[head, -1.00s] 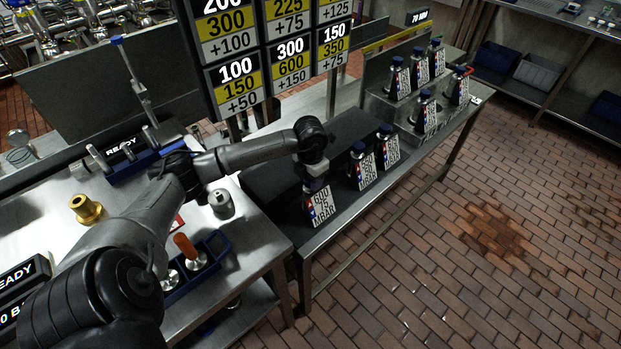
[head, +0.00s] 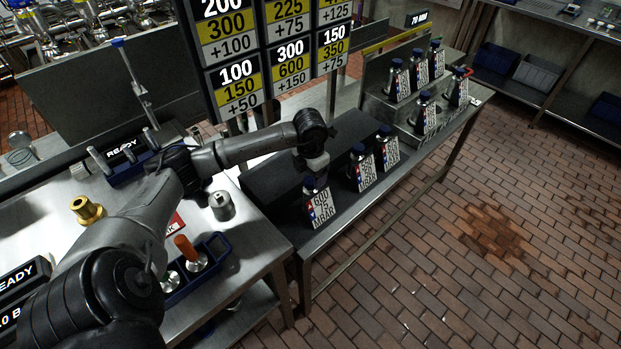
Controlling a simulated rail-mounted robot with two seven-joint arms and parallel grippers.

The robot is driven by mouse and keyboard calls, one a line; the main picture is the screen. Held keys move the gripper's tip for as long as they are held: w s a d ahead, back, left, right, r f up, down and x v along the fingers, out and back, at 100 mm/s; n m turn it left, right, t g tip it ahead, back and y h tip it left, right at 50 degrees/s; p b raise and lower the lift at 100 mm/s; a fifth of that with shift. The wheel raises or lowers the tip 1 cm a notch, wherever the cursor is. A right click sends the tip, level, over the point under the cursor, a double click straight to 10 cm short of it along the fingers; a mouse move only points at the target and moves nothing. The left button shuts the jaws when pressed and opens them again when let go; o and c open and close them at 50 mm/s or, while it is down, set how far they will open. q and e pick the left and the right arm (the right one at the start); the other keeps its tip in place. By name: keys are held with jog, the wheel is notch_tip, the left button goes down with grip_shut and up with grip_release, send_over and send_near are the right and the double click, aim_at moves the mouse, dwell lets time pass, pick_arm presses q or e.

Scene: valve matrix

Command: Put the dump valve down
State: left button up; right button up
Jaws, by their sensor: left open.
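A dump valve with a blue top and a white tag reading 600 75 MBAR (head: 321,207) stands upright at the near left end of the dark bench surface. My left gripper (head: 315,166) is just above and slightly right of its blue top, open, and appears clear of it. The fingertips are small and partly hidden by the wrist. My right gripper is out of view.
Two similar tagged valves (head: 365,170) (head: 388,150) stand close by to the right on the same dark surface (head: 262,182). More stand on a stepped metal rack (head: 400,112) behind. A large number board (head: 280,50) rises behind my forearm. A blue tray (head: 205,262) lies at left.

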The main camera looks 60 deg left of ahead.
pick_arm(q)
notch_tip(320, 180, up, 9)
jog(key=p, duration=0.1)
jog(key=shift+r, duration=0.15)
dwell(0.4)
